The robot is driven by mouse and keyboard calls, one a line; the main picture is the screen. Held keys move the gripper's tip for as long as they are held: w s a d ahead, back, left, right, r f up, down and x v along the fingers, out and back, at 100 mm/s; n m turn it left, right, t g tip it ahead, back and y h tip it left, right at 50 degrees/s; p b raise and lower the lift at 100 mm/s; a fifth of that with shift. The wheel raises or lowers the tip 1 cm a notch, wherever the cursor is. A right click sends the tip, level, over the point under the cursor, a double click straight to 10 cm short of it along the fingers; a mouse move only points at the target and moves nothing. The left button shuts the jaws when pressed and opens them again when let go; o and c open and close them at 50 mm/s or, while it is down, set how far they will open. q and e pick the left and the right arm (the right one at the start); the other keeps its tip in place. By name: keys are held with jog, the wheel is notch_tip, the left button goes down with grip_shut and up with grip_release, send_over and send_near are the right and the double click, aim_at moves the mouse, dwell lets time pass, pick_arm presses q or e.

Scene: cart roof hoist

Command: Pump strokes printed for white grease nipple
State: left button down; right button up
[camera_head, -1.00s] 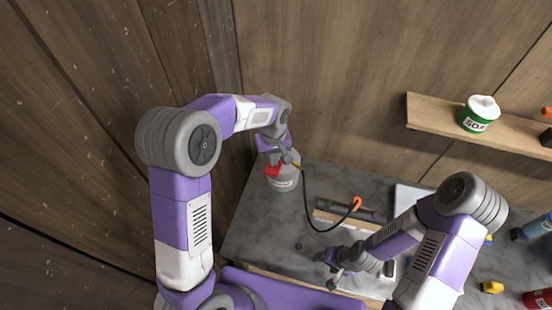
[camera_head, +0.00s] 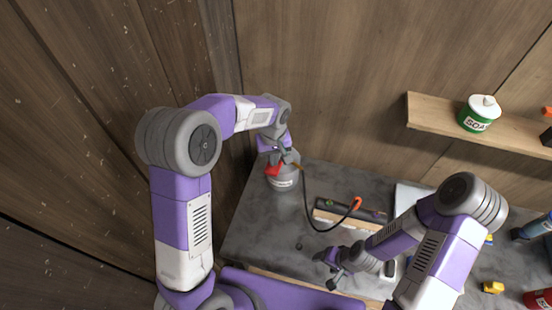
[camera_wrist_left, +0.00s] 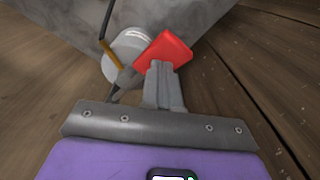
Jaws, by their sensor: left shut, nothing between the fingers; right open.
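A grey canister (camera_head: 284,182) with a white label, a red lever (camera_head: 273,169) and a black hose (camera_head: 306,208) stands at the bench's back left corner. The hose ends in an orange tip (camera_head: 357,203) over the bench. My left gripper (camera_head: 284,157) is shut and empty at the canister's top. In the left wrist view, its fingers (camera_wrist_left: 160,70) overlap the red lever (camera_wrist_left: 165,48); I cannot tell whether they touch. The canister (camera_wrist_left: 128,45) shows behind. My right gripper (camera_head: 329,268) is open low over the bench front. I cannot make out a white nipple or printed stroke numbers.
A wooden strip and dark bar (camera_head: 350,211) lie mid-bench. A small dark round thing (camera_head: 298,246) lies on the grey bench (camera_head: 255,225). A shelf (camera_head: 425,112) holds a green and white soap tub (camera_head: 478,114). A yellow block (camera_head: 493,287) and bottles lie at right.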

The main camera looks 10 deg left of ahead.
notch_tip(320, 180, down, 6)
jog(key=b, duration=0.5)
jog(key=shift+b, duration=0.35)
pick_arm(q)
notch_tip(320, 180, down, 8)
pick_arm(e)
jog(key=shift+r, duration=0.1)
pick_arm(q)
jog(key=shift+r, duration=0.15)
notch_tip(320, 180, up, 8)
jog(key=p, duration=0.6)
jog(key=shift+r, duration=0.2)
jog(key=shift+f, duration=0.1)
pick_arm(e)
notch_tip(320, 180, up, 6)
pick_arm(q)
jog(key=shift+f, duration=0.1)
notch_tip(320, 180, down, 8)
jog(key=f+b, duration=0.1)
jog(key=b, duration=0.5)
pick_arm(e)
notch_tip(320, 180, down, 6)
jog(key=shift+f, duration=0.2)
pick_arm(q)
notch_tip(320, 180, up, 9)
jog(key=p, duration=0.6)
jog(key=shift+r, duration=0.15)
pick_arm(e)
notch_tip(320, 180, up, 7)
jog(key=shift+f, duration=0.2)
